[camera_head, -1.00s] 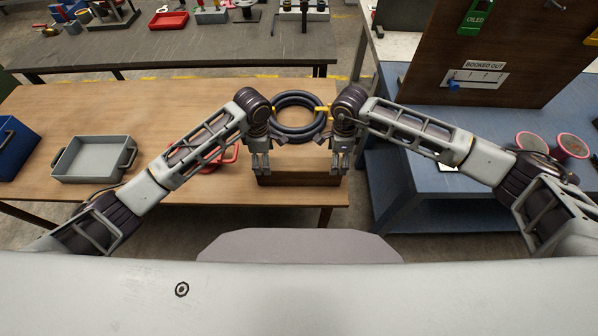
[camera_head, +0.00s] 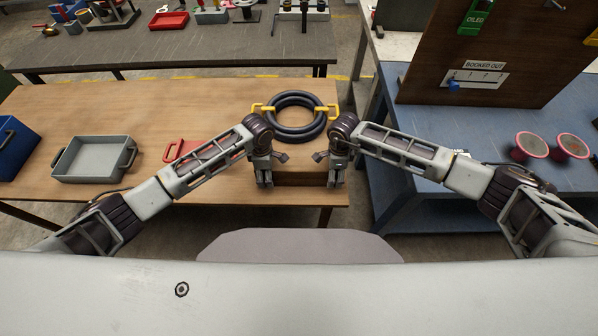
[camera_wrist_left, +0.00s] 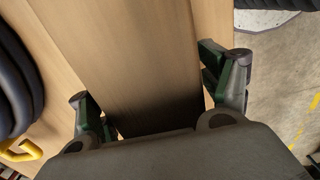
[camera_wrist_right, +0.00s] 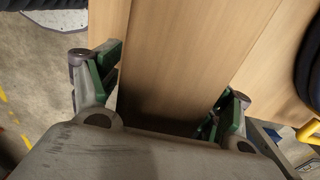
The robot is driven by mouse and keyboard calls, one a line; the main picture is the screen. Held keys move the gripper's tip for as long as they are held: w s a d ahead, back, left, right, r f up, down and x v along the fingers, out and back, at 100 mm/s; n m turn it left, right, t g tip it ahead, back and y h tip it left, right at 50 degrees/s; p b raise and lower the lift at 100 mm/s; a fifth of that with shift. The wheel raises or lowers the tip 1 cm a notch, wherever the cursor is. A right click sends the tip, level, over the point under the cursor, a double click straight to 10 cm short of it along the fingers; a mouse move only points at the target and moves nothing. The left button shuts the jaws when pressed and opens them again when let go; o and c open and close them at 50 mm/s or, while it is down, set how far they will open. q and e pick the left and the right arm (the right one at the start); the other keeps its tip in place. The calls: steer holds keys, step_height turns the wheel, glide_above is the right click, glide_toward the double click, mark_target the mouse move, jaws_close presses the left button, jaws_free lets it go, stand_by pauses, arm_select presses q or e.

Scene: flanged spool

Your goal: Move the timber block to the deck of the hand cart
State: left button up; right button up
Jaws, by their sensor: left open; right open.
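The timber block (camera_head: 300,179) is a plain brown wooden block lying crosswise at the front edge of the wooden bench. My left gripper (camera_head: 265,179) is at its left end and my right gripper (camera_head: 336,179) at its right end. In the left wrist view the block (camera_wrist_left: 140,60) runs between the spread fingers of the left gripper (camera_wrist_left: 155,95). In the right wrist view the block (camera_wrist_right: 180,55) likewise lies between the spread fingers of the right gripper (camera_wrist_right: 160,90). Both grippers are open. I cannot make out the hand cart in any view.
A dark ring with yellow handles (camera_head: 276,118) lies on the bench (camera_head: 190,105) just behind the block. A grey tray (camera_head: 92,160), a blue bin (camera_head: 14,150) and a red item (camera_head: 180,149) are to the left. A blue table (camera_head: 440,125) with two red-rimmed discs (camera_head: 530,146) is at right.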

arm_select(q)
jaws_close()
arm_select(e)
jaws_close()
stand_by(0.4)
